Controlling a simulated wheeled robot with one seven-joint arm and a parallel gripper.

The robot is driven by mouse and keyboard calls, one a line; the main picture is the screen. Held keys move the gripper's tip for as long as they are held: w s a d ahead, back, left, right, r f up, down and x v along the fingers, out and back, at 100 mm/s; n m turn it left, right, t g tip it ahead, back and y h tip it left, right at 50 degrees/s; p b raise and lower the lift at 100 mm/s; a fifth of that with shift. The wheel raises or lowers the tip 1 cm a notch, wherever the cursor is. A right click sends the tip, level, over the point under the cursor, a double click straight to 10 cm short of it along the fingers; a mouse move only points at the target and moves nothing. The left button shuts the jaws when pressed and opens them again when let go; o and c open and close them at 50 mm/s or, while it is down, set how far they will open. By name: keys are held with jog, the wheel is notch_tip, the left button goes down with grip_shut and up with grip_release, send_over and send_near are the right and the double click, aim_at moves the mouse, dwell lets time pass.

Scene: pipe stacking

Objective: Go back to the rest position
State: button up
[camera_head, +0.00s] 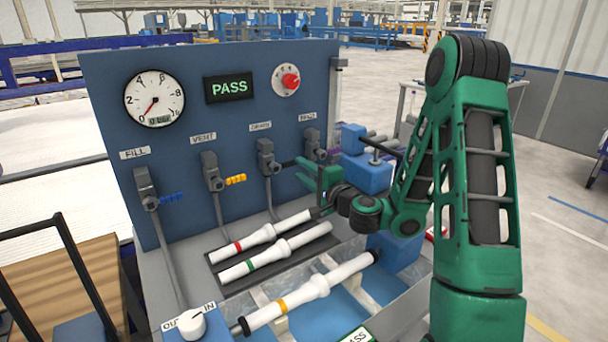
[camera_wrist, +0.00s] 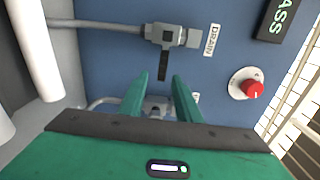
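My gripper (camera_head: 318,184) is raised in front of the blue test panel (camera_head: 225,125), above the white pipes and close to the DRAIN and fourth valves. In the wrist view its two green fingers (camera_wrist: 160,82) are apart with nothing held between them. The black handle of the DRAIN valve (camera_wrist: 172,37) shows just beyond the fingertips; I cannot tell how near it is. My green arm reaches in from the right of the head view.
Red-banded (camera_head: 262,234) and green-banded (camera_head: 275,252) pipes lie on a dark tray. A yellow-banded pipe (camera_head: 311,289) lies over the trough in front. A blue clamp block (camera_head: 366,172) stands right of the panel. The display (camera_head: 229,88) reads PASS. A knob (camera_head: 190,322) is at front left.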

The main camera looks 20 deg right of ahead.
jog(key=shift+s+d, duration=0.15)
jog(key=shift+s, duration=0.3)
